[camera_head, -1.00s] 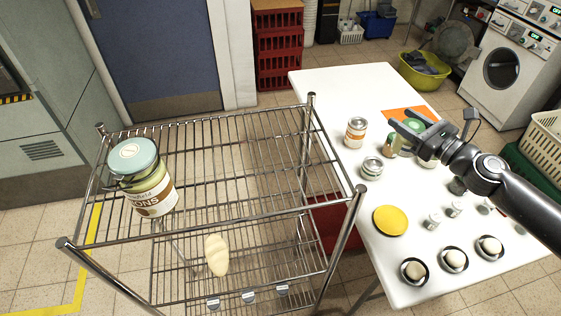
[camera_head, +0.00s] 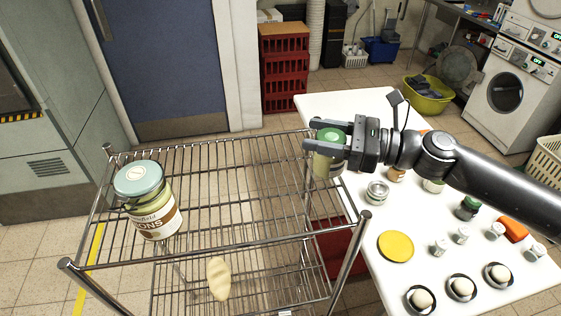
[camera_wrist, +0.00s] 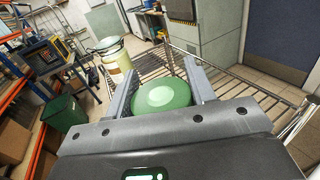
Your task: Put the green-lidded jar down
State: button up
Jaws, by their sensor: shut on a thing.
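The green-lidded jar (camera_head: 328,163) is between the two fingers of my gripper (camera_head: 324,138), which is shut on it. It hangs upright near the right edge of the wire rack, on the side facing the white table. In the wrist view its green lid (camera_wrist: 163,95) shows between the fingers; its body is hidden there. The wire rack's top shelf (camera_head: 235,175) lies to the left of my gripper. A large jar with a pale teal lid (camera_head: 152,205) stands on the left part of that shelf; it also shows in the wrist view (camera_wrist: 114,62).
The white table (camera_head: 375,270) holds a yellow disc (camera_head: 396,246), a clear jar (camera_head: 377,191), a dark-green-lidded jar (camera_head: 467,208) and several small pieces. The middle of the top shelf is bare. A corner post (camera_head: 347,265) stands at the rack's near right.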

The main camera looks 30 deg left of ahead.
jog(key=shift+s+a+f, duration=0.25)
jog(key=shift+a+f, duration=0.65)
jog(key=shift+f, duration=0.3)
jog(key=shift+s+a+f, duration=0.3)
jog(key=shift+a+f, duration=0.55)
jog(key=shift+f, duration=0.4)
jog(key=shift+s+a+f, duration=0.25)
jog(key=shift+a+f, duration=0.65)
jog(key=shift+f, duration=0.3)
jog(key=o, duration=1.1)
jog(key=shift+f, duration=0.1)
jog(key=shift+o, duration=0.2)
jog(key=shift+d, duration=0.15)
jog(key=v, duration=1.1)
jog(key=shift+w+d, duration=0.15)
jog(key=shift+d, duration=0.2)
